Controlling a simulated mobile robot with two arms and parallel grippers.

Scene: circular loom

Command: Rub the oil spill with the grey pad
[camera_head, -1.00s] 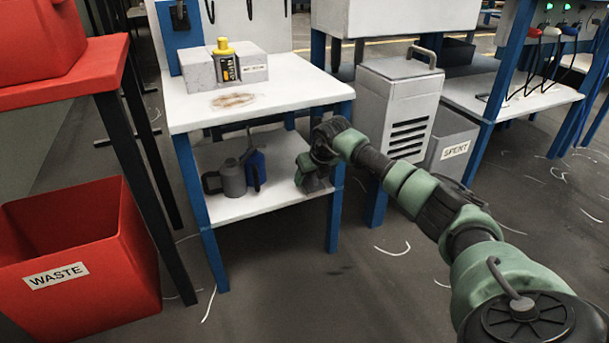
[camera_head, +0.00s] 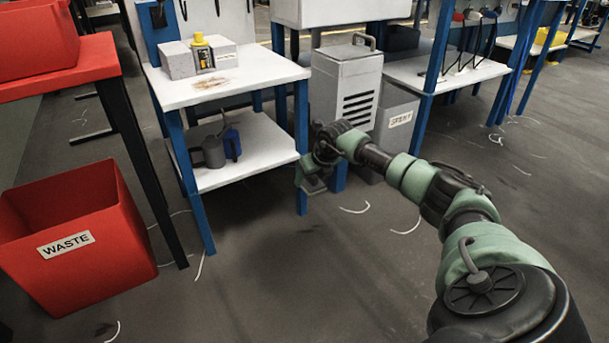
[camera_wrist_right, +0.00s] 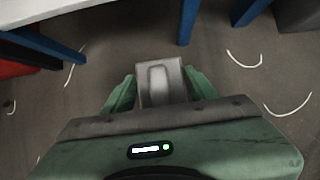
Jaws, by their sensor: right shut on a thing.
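The oil spill (camera_head: 212,83) is a brownish smear on the white top of the blue-legged bench (camera_head: 265,76), in front of the pale grey blocks. My right gripper (camera_head: 312,180) hangs beside the bench's front right leg, lower than the bench top and well apart from the spill. In the right wrist view it is shut on the grey pad (camera_wrist_right: 160,83), a grey block with a lighter raised grip, held between two green fingers. The pad's underside is hidden. My left gripper is not in view.
A grey jug (camera_head: 213,152) and a blue can (camera_head: 232,144) stand on the lower shelf. A grey cabinet (camera_head: 343,85) stands right of the bench. A red waste bin (camera_head: 110,255) is at left.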

